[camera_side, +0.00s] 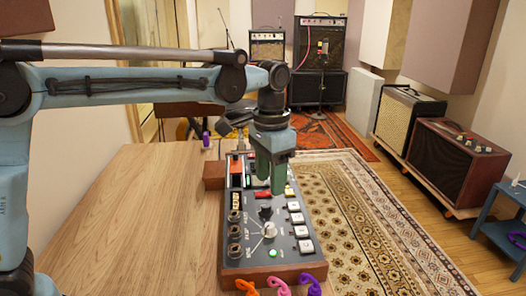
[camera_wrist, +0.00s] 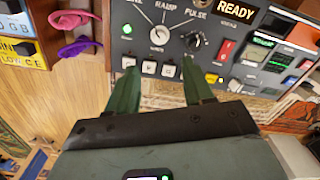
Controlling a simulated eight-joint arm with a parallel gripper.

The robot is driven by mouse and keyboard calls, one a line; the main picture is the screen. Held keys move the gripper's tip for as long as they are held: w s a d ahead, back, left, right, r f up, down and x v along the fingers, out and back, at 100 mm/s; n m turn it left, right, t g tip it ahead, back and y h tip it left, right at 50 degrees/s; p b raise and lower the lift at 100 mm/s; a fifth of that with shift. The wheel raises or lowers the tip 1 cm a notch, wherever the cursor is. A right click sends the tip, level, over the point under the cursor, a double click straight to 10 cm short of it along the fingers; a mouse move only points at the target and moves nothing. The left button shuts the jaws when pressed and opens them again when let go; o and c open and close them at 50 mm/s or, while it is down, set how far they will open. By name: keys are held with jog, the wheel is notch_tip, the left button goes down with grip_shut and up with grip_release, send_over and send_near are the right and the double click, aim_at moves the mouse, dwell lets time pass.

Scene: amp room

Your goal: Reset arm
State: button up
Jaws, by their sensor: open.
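My gripper (camera_side: 271,186) points down over the control panel (camera_side: 233,269) on the wooden table in the side view. The fingers are green and stand apart with nothing between them. In the wrist view my gripper (camera_wrist: 158,88) is open in front of the control panel (camera_wrist: 223,58). The panel has a round selector knob (camera_side: 269,230), white square buttons (camera_side: 299,231), a green button (camera_side: 273,254) and a row of jacks at its left. In the wrist view a lit READY display (camera_wrist: 236,10) and a red switch (camera_wrist: 226,48) show. I cannot tell whether the fingertips touch the panel.
The wooden table (camera_side: 128,225) is bare left of the panel. Orange, pink and purple cables (camera_side: 280,288) curl at the panel's front edge. A small purple item (camera_side: 206,140) stands at the back of the table. Amplifiers (camera_side: 455,160) stand on the floor at the right.

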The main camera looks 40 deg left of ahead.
jog(key=s+a+f+n+t, duration=0.2)
jog(key=s+a+t, duration=0.1)
jog(key=s+a, duration=0.2)
jog(key=s+a+f+n+t, duration=0.1)
jog(key=s+a+t, duration=0.3)
jog(key=s, duration=0.5)
jog(key=shift+a+f+n, duration=0.35)
jog(key=shift+a+n, duration=0.45)
jog(key=shift+s, duration=0.1)
